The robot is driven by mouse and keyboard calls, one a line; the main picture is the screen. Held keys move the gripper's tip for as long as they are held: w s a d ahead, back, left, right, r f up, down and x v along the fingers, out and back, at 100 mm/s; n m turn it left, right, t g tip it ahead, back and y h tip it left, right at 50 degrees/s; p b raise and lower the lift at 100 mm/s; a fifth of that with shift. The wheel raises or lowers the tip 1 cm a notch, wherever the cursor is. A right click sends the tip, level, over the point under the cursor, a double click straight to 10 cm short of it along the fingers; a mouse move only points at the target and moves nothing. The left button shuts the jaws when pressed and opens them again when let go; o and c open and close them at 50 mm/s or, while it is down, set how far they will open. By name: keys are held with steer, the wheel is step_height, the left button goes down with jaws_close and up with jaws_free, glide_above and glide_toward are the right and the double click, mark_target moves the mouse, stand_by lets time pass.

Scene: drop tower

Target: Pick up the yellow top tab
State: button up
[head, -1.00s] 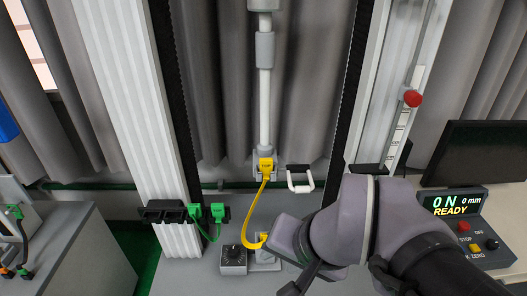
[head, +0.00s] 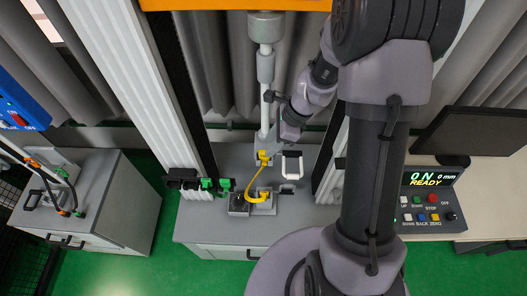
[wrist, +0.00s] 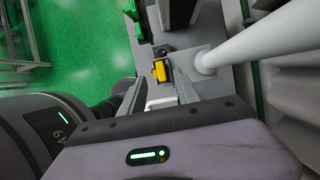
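In the wrist view the yellow tab (wrist: 160,70) shows in a grey fitting, ahead of and roughly between my fingers. My gripper (wrist: 157,84) is open and empty, with its two fingers apart. In the head view my gripper is beside the rod, above and right of the tab. Contact with the tab is not visible.
A white handle (head: 292,166) stands right of the tab, close to my gripper. Green plugs (head: 216,185) and a grey dial box (head: 238,205) are to the left and below. White columns flank the tower. A control panel (head: 429,201) reads "0 N 0 mm READY".

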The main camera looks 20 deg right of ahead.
mark_target(264, 151)
steer(key=x, duration=0.4)
steer(key=shift+w+f, duration=0.1)
steer(key=shift+f, duration=0.3)
jaws_close()
steer(key=shift+r, duration=0.1)
steer(key=shift+r, duration=0.5)
step_height(264, 151, up, 3)
steer(key=shift+f, duration=0.15)
steer(key=s+a+r+b, duration=0.1)
steer(key=s+a+b, duration=0.1)
steer(key=s+b, duration=0.9)
steer(key=s, duration=0.5)
steer(key=shift+r, duration=0.15)
